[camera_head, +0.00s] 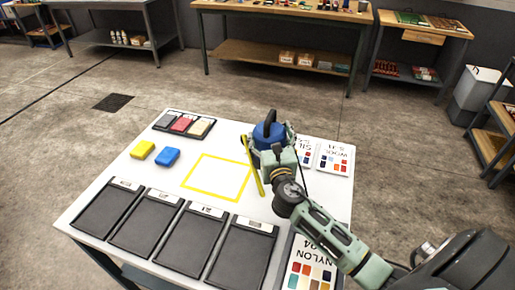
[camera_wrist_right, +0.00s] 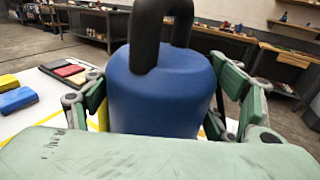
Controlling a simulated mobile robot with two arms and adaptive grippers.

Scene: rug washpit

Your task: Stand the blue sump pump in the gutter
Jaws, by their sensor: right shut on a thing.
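The blue sump pump (camera_head: 268,135) has a rounded blue body and a dark handle on top. My right gripper (camera_head: 270,150) is shut on it and holds it upright over the right part of the white table. In the right wrist view the pump (camera_wrist_right: 162,95) fills the middle, with the green fingers of the right gripper (camera_wrist_right: 165,110) on both sides of its body. The pump's lower end is hidden by my gripper, so I cannot tell its height above the table. My left gripper is not in view. I cannot make out a gutter.
The white table (camera_head: 128,172) bears a yellow block (camera_head: 143,149), a blue block (camera_head: 167,157), a yellow square outline (camera_head: 200,190), several dark trays (camera_head: 150,222) and colour cards (camera_head: 333,160). A dark floor grate (camera_head: 113,102) lies beyond its left side. Workbenches (camera_head: 280,12) stand behind; open floor lies between.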

